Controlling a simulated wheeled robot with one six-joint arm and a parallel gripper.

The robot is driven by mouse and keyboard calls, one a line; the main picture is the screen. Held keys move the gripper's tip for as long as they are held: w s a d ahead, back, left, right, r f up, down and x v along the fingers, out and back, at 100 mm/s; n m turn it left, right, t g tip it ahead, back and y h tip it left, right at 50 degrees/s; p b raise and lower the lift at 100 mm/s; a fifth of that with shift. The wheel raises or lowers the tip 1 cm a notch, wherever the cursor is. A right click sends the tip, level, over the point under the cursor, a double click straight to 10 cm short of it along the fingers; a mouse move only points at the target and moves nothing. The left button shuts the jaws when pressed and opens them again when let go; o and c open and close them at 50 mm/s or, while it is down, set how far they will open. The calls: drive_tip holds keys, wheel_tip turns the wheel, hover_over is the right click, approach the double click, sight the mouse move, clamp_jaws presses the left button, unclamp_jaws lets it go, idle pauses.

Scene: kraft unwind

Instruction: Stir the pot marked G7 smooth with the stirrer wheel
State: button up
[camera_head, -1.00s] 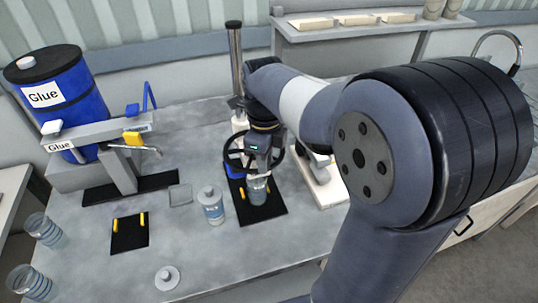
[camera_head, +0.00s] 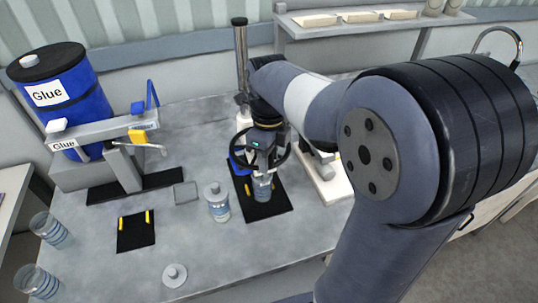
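The stirrer wheel is a black ring (camera_head: 233,153) in the middle of the bench, by a tall metal column. My gripper (camera_head: 263,149) points down at the wheel, and its body covers the far rim and the hub. I cannot tell whether its fingers grip the wheel, because they are hidden or too small. A clear pot (camera_head: 262,189) with a pale label stands below the wheel on a black pad (camera_head: 265,208). The marking on the pot is too small to read, and its top is partly covered by the wheel and gripper.
A labelled bottle (camera_head: 217,203) stands just left of the pad. A blue glue drum (camera_head: 77,110) with a dispenser tap (camera_head: 150,147) is at left. Clear cups (camera_head: 50,230) stand at the left edge. A round lid (camera_head: 175,275) lies at the front. My arm covers the right side.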

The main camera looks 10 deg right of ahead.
drive_tip(key=shift+o, duration=0.4)
drive_tip(key=shift+r, duration=0.1)
drive_tip(key=shift+r, duration=0.35)
wheel_tip(320, 180, up, 10)
drive_tip(key=shift+f+b, duration=0.1)
drive_tip(key=shift+b, duration=0.35)
wheel_tip(320, 180, down, 11)
drive_tip(key=shift+r+p, duration=0.1)
drive_tip(key=shift+p, duration=0.35)
drive_tip(key=shift+d, duration=0.35)
drive_tip(key=shift+a, duration=0.2)
